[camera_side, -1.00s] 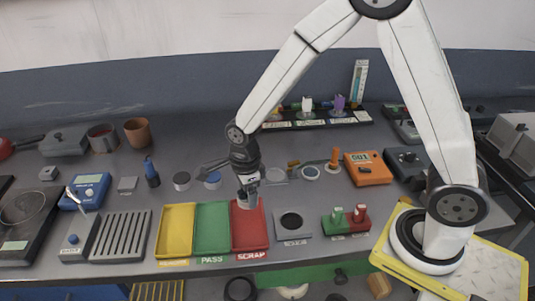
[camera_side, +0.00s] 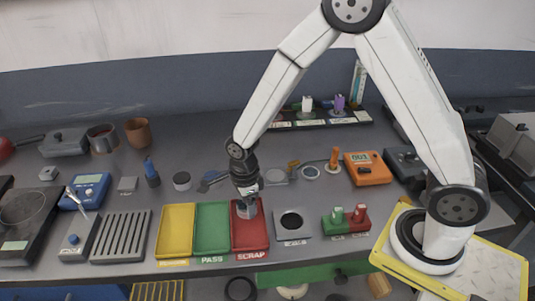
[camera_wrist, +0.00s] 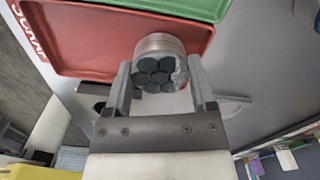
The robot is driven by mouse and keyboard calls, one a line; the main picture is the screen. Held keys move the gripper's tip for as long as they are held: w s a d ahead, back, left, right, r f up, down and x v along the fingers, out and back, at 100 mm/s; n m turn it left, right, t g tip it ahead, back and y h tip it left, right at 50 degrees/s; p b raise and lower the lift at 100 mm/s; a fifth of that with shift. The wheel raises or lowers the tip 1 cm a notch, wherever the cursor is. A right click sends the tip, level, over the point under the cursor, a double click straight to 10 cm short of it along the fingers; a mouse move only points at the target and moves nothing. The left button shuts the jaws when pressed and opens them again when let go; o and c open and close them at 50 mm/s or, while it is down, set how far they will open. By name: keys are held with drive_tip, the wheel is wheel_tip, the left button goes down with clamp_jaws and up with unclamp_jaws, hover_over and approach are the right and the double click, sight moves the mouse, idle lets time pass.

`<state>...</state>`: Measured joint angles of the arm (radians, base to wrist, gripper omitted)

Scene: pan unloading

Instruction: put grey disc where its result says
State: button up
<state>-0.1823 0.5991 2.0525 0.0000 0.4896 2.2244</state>
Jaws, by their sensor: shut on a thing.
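My gripper (camera_side: 247,207) is over the red SCRAP tray (camera_side: 240,238) and low toward it. In the wrist view my gripper (camera_wrist: 160,82) is shut on the grey disc (camera_wrist: 155,44), a short silvery cylinder whose near face shows several dark round patches. The disc is between the two fingers and overlaps the edge of the red tray (camera_wrist: 75,45) in that view. Whether it touches the tray floor I cannot tell. In the side view the fingers mostly hide the disc.
The green PASS tray (camera_side: 212,228) and yellow tray (camera_side: 176,230) stand left of the red one. A grey plate with a dark round opening (camera_side: 291,236) is to its right. A grey puck (camera_side: 181,181) and a blue bottle (camera_side: 152,176) stand behind the trays.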

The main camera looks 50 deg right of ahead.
drive_tip(key=o, duration=1.2)
drive_tip(key=shift+w+r, duration=0.1)
drive_tip(key=shift+r, duration=0.25)
wheel_tip(320, 180, up, 12)
drive_tip(key=shift+f, duration=0.25)
drive_tip(key=s+d+f+n+t, duration=0.1)
drive_tip(key=s+d+n, duration=0.1)
drive_tip(key=n, duration=0.5)
drive_tip(key=s+d+f+n, duration=0.1)
drive_tip(key=s+d+n, duration=0.1)
drive_tip(key=s+n, duration=0.3)
drive_tip(key=s+d+n+t, duration=0.1)
drive_tip(key=s+d+n, duration=0.2)
drive_tip(key=n, duration=0.8)
drive_tip(key=shift+s+f+t, duration=0.2)
drive_tip(key=shift+f+t, duration=0.1)
drive_tip(key=shift+f, duration=0.1)
